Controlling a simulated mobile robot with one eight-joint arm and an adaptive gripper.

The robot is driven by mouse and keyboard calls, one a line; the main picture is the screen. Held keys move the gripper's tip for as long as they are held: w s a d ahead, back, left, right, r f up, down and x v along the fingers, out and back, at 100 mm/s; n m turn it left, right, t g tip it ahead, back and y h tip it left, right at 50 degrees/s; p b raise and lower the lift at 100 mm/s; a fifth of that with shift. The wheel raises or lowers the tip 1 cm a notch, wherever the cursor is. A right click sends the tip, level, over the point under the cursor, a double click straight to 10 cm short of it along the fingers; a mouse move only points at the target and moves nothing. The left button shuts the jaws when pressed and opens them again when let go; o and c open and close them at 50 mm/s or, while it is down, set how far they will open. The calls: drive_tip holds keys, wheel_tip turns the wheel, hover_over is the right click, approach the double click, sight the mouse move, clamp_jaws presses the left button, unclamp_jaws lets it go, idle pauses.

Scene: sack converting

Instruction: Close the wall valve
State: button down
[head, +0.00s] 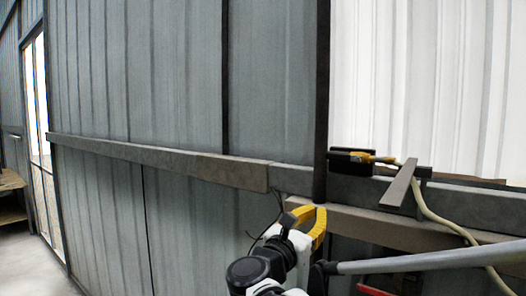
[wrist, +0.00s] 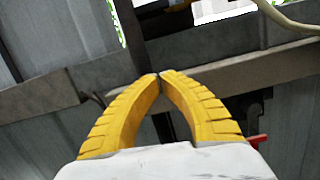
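My gripper (head: 308,214) is in front of the wall rail, near the foot of a dark post. In the wrist view, the two yellow ribbed fingers (wrist: 160,78) meet at their tips, with nothing seen between them. A red part (head: 375,290) shows at the bottom edge of the head view, right of my gripper and below the grey tube. A red part (wrist: 257,140) also peeks out right of the right finger in the wrist view. It may be the valve's handle, but too little of it shows to tell. No valve body is clearly seen.
A yellow fitting (head: 372,158) with a cream hose (head: 432,212) sits on the rail. A flat bar (head: 399,184) juts out beside it. The dark post (head: 321,120) and horizontal rail (head: 160,157) stand close to my gripper. Open floor (head: 30,268) lies at far left.

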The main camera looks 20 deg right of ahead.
sight(332, 178)
drive_tip(key=shift+n+h, duration=0.3)
drive_tip(key=shift+n, duration=0.2)
drive_tip(key=w+d+r, duration=0.1)
drive_tip(key=w+d, duration=0.1)
drive_tip(key=w+d+r+p, duration=0.1)
drive_tip(key=w+d+r, duration=0.1)
drive_tip(key=w+d+r+p, duration=0.1)
drive_tip(key=w+d+r, duration=0.1)
drive_tip(key=shift+w+d, duration=0.1)
drive_tip(key=shift+d, duration=0.15)
drive_tip(key=r+p, duration=0.2)
drive_tip(key=r, duration=0.1)
drive_tip(key=shift+w+d, duration=0.2)
drive_tip(key=shift+s+a+r, duration=0.1)
drive_tip(key=shift+s+r, duration=0.05)
drive_tip(key=shift+r, duration=0.35)
drive_tip(key=shift+w, duration=0.2)
drive_tip(key=shift+s, duration=0.1)
drive_tip(key=shift+r+m, duration=0.15)
drive_tip(key=shift+m, duration=0.25)
